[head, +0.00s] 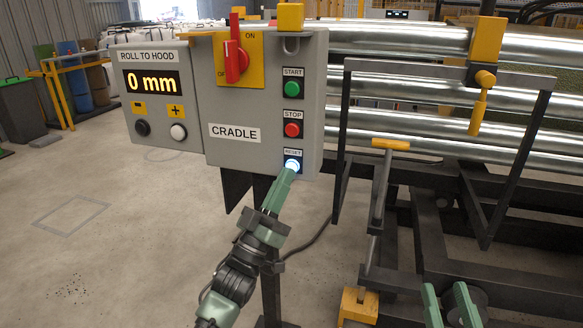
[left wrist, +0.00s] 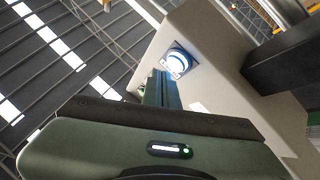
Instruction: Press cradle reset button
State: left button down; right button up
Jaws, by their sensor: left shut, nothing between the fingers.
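The grey CRADLE control box (head: 222,110) carries a round reset button (head: 292,165), lit white-blue, under a RESET label. The button also shows lit in the left wrist view (left wrist: 177,62). My left gripper (head: 284,181) is shut and empty, its green fingertips pointing up at the button and overlapping its lower edge in the head view. In the left wrist view the fingers (left wrist: 160,88) end just below the button; I cannot tell whether they touch it. My right gripper (head: 449,296) is at the bottom right, fingers apart, empty, away from the box.
Above reset are a red stop button (head: 292,130) and a green start button (head: 292,89). A red rotary switch (head: 234,62) sits on a yellow plate. The "0 mm" display box (head: 156,92) adjoins on the left. Metal rollers (head: 400,75) and dark frames fill the right.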

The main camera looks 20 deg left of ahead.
dwell(0.5)
pick_arm(q)
jog(key=shift+w, duration=0.4)
pick_arm(e)
jog(key=shift+r, duration=0.1)
pick_arm(q)
jog(key=shift+w, duration=0.1)
jog(key=shift+w, duration=0.35)
pick_arm(e)
jog(key=shift+s+r, duration=0.2)
jog(key=shift+r, duration=0.25)
pick_arm(q)
jog(key=shift+s, duration=0.1)
dwell(0.3)
jog(key=shift+s+p, duration=0.45)
jog(key=shift+s, duration=0.3)
pick_arm(e)
jog(key=shift+w+d+f+g+h, duration=0.15)
jog(key=shift+f+g, duration=0.25)
jog(key=shift+f, duration=0.45)
jog(key=shift+w+a+f+g+h, duration=0.1)
jog(key=shift+w+f+g, duration=0.25)
jog(key=shift+f, duration=0.45)
jog(key=shift+w+d+f+g+h, duration=0.1)
jog(key=shift+f+g, duration=0.35)
jog(key=shift+f, duration=0.4)
pick_arm(q)
jog(key=shift+s, duration=0.1)
